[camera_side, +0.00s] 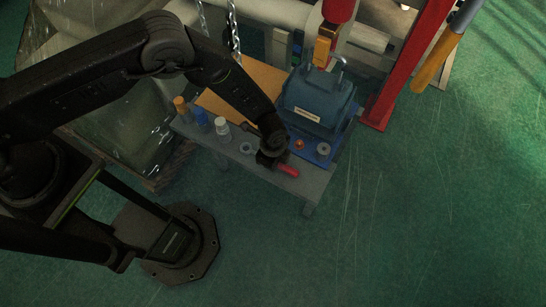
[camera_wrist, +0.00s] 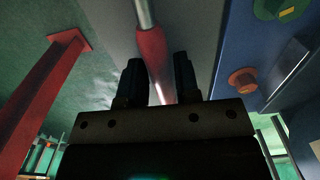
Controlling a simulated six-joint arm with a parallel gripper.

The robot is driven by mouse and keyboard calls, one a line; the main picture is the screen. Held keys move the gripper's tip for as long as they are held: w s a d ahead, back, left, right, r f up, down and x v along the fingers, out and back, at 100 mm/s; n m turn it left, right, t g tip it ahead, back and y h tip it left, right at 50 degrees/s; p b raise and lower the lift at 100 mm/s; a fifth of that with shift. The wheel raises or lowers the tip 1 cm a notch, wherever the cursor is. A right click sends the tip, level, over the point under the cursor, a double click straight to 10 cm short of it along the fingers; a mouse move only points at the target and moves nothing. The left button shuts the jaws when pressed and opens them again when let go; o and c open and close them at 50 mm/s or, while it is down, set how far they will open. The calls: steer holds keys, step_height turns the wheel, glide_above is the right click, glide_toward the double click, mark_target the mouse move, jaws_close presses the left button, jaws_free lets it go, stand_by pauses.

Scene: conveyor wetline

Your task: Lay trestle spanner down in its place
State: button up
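The trestle spanner has a red grip (camera_side: 288,170) that shows at the front edge of the grey table, just right of my gripper (camera_side: 268,158). In the wrist view the red grip (camera_wrist: 152,50) and a bare steel shaft (camera_wrist: 144,12) run up the picture. The spanner's far end is out of the wrist view. Whether it touches the table cannot be told. No marked place for it can be made out.
A red post (camera_side: 405,70) rises at right. The green floor in front is clear.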

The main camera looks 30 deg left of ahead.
steer(key=o, duration=0.3)
step_height(320, 180, up, 14)
steer(key=w+a+r+n+t, duration=0.1)
steer(key=a+r+n, duration=0.4)
steer(key=r, duration=0.7)
steer(key=a+r+n+t, duration=0.1)
steer(key=a+r+n, duration=0.2)
steer(key=a+r, duration=0.65)
steer(key=s+a+r+n+t, duration=0.3)
steer(key=s+a+r+n, duration=0.7)
steer(key=s+r, duration=0.4)
steer(key=shift+s+a+t, duration=0.3)
steer(key=shift+s+a, duration=0.55)
steer(key=shift+s, duration=0.4)
